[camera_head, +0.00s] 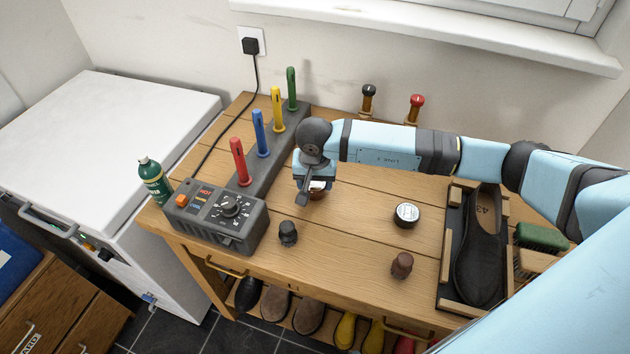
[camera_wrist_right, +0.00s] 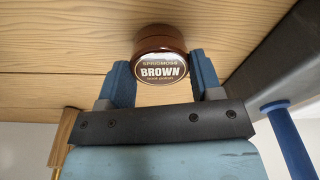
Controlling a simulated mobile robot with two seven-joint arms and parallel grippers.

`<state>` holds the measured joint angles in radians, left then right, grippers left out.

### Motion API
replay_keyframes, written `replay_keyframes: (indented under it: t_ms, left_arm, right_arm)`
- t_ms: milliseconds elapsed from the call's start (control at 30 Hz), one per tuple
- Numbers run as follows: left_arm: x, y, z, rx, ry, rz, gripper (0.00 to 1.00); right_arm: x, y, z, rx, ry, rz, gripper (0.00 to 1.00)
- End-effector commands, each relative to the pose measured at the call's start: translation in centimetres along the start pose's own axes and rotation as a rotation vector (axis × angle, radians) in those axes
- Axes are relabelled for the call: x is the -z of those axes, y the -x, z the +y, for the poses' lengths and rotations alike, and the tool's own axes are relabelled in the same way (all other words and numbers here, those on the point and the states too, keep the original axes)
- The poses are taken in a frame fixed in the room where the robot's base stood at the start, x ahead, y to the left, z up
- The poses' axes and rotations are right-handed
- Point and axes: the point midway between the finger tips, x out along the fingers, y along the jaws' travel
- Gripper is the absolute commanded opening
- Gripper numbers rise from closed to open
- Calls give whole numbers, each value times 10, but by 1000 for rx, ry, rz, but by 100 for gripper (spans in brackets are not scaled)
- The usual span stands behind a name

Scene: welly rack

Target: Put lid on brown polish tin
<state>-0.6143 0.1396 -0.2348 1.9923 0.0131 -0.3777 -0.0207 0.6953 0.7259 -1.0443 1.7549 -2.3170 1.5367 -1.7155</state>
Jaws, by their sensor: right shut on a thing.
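The brown polish lid (camera_wrist_right: 160,68), a round disc labelled "BROWN", sits between the blue fingertips of my right gripper (camera_wrist_right: 161,78) in the right wrist view. A red-brown tin body (camera_wrist_right: 160,35) shows directly behind the lid at the wooden top. Whether the lid is seated on it or only held against it, I cannot tell. In the head view my right gripper (camera_head: 312,192) points down near the bench's middle, shut on the lid, and mostly hides lid and tin. My left gripper is not in view.
A black tin (camera_head: 407,214) with a pale top stands to the right. A black dauber (camera_head: 288,233) and a brown dauber (camera_head: 401,265) stand near the front. The peg rack (camera_head: 262,170) and control box (camera_head: 215,215) lie left. A shoe (camera_head: 480,250) lies in a tray at right.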

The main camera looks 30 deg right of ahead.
Motion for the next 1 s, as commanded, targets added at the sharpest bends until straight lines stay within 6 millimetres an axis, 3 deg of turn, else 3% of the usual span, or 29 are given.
replay_keyframes:
  t_ms: [433, 467, 567, 767, 800, 833, 1000]
  left_arm:
    - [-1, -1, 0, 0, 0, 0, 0]
    - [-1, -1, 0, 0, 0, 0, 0]
    - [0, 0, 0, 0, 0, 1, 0]
    - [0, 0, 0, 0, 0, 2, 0]
    - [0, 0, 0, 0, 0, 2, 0]
    - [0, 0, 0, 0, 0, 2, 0]
    - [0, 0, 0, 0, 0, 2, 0]
  right_arm:
    - [0, 0, 0, 0, 0, 0, 37]
    - [0, 0, 0, 0, 0, 0, 66]
    - [0, 0, 0, -1, 0, 0, 89]
    - [0, 0, 0, -1, 0, 0, 89]
    - [0, 0, 0, -1, 0, 0, 98]
    - [0, 0, 0, -1, 0, 0, 100]
    - [0, 0, 0, -1, 0, 0, 100]
